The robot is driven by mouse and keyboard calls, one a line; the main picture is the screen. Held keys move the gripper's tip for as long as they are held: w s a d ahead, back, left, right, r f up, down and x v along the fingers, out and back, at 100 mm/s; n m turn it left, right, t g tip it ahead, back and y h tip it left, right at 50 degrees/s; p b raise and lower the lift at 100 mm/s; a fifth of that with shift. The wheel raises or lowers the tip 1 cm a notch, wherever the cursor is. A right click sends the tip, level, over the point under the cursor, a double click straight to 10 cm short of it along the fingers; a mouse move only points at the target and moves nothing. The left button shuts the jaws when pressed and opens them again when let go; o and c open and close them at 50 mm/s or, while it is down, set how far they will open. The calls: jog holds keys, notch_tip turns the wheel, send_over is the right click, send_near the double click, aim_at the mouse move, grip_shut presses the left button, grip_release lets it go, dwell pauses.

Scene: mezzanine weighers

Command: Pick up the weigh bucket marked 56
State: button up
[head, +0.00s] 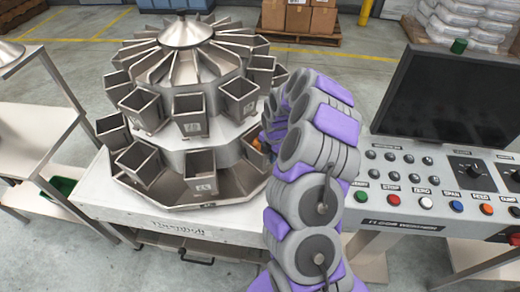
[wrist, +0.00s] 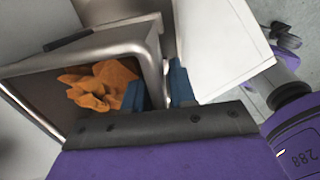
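The weigh buckets are grey metal, open-topped boxes set in two tiers around the weigher (head: 187,32). Small front labels show on an upper bucket (head: 190,115) and a lower bucket (head: 201,170), but I cannot read 56 on any. In the wrist view a metal bucket (wrist: 152,62) holds crumpled orange material. My gripper (wrist: 158,90) has two blue fingertips, one inside this bucket and one outside, with its wall between them. I cannot tell whether they press on the wall. In the head view my arm hides most of the gripper and this bucket.
A control console (head: 440,190) with buttons, knobs and a dark screen (head: 455,98) stands close on the right. A metal table (head: 35,125) stands on the left. Cardboard boxes (head: 300,18) and stacked white sacks (head: 465,18) are behind. A white panel (wrist: 220,45) is close beside my gripper.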

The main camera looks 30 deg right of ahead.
jog(key=shift+d, duration=0.3)
grip_shut()
jog(key=shift+a, duration=0.1)
